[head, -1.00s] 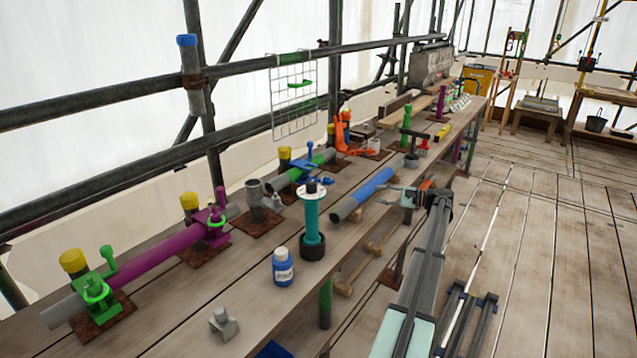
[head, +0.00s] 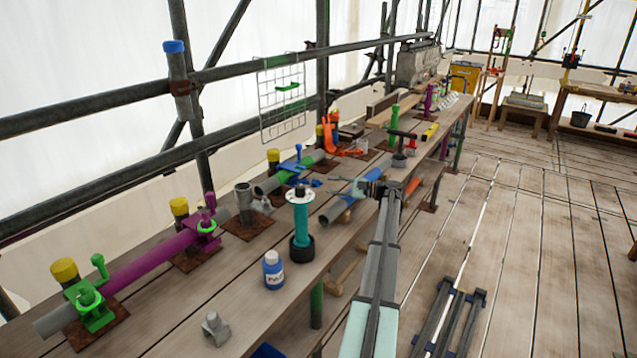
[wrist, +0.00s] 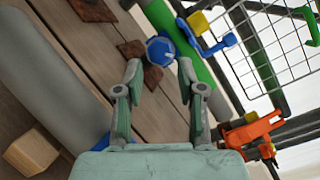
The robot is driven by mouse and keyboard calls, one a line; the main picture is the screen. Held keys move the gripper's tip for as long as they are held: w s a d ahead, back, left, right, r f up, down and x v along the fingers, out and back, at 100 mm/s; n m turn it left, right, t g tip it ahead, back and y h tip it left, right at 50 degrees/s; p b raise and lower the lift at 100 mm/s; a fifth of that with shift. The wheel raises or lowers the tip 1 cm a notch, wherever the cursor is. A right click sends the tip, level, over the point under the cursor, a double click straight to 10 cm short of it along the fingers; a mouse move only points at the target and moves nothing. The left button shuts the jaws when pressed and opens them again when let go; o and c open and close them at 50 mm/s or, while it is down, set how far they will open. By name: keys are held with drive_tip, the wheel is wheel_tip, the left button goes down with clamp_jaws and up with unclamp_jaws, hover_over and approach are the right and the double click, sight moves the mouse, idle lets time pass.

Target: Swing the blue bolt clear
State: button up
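A blue coupler (head: 290,168) sits around a green pipe (head: 313,162) on the bench. A blue bolt (head: 298,152) stands up from it, and a blue flap (head: 315,183) sticks out toward my gripper. My gripper (head: 331,186) reaches in from the right, apart from the coupler. In the wrist view my gripper (wrist: 159,69) is open and empty. A blue six-sided part (wrist: 160,50), probably the flap, shows beyond and between the fingertips, with no clear contact. The blue bolt (wrist: 218,45) shows to the right, across the green pipe (wrist: 186,50).
A teal post (head: 301,222) on a black base and a blue bottle (head: 273,270) stand left of my arm. A blue-banded pipe (head: 345,204) lies below my gripper. An orange coupler (head: 330,138) and a wire grid (head: 283,98) are behind.

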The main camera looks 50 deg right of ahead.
sight(322, 184)
drive_tip(key=p+x, duration=0.1)
drive_tip(key=x, duration=0.4)
drive_tip(key=shift+w+a, duration=0.15)
drive_tip(key=shift+w, duration=0.2)
clamp_jaws()
drive_tip(key=shift+s, duration=0.1)
